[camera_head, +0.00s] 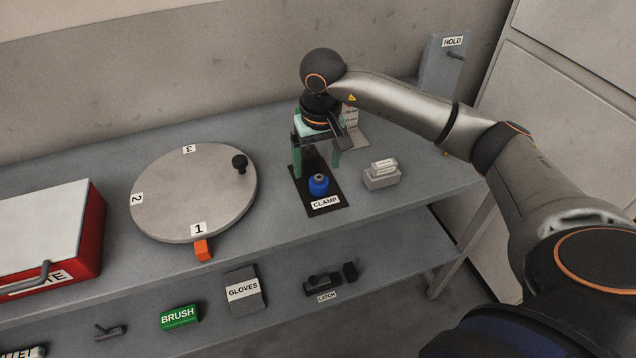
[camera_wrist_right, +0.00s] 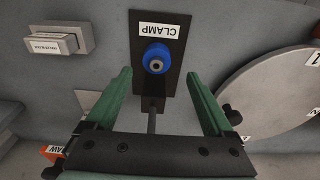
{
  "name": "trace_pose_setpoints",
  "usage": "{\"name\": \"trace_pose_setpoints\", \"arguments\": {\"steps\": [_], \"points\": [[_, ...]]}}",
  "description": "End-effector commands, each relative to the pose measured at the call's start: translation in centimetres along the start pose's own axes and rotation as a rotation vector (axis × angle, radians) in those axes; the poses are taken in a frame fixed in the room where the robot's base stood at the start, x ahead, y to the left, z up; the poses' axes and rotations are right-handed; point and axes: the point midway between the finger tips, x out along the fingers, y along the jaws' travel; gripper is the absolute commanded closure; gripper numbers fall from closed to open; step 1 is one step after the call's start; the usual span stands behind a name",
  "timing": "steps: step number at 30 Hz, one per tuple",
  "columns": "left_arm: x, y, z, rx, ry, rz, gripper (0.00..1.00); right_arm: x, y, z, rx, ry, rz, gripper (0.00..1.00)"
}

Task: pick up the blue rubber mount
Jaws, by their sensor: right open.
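The blue rubber mount (camera_head: 319,185) stands on the black clamp plate (camera_head: 328,208) on the grey workbench, behind the CLAMP label. It also shows in the right wrist view (camera_wrist_right: 158,58) as a blue ring with a grey metal centre. My right gripper (camera_head: 317,166) has two green fingers, spread apart and empty. In the head view it is just behind and above the mount. In the right wrist view the fingers (camera_wrist_right: 160,82) point toward the mount, which lies beyond their tips, between their lines. My left gripper is not in view.
A round numbered turntable (camera_head: 190,195) with a black knob stands left of the clamp. Small grey labelled blocks (camera_head: 381,177) lie to its right. A red box (camera_head: 95,220) is at far left. A lower shelf holds gloves (camera_head: 245,290), a brush box (camera_head: 179,317) and a latch (camera_head: 323,283).

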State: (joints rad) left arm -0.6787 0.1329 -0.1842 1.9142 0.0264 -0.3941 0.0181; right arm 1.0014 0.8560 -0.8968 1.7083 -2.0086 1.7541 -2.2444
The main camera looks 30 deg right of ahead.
Motion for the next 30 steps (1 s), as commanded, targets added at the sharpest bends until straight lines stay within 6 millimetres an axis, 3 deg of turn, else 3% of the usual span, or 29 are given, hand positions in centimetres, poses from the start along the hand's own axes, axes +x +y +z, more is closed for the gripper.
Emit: {"name": "trace_pose_setpoints", "arguments": {"steps": [5,13,22,30], "points": [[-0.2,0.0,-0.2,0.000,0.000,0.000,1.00,1.3,0.2,0.1,0.002,-0.004,0.000,0.13],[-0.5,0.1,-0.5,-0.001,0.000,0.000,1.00,5.1,0.6,0.3,0.000,-0.003,-0.001,0.13],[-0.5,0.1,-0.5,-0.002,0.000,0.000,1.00,5.6,0.6,0.2,0.000,0.000,-0.002,0.13],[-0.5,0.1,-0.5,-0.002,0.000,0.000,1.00,5.6,0.6,0.2,0.000,0.000,-0.001,0.42]]}}
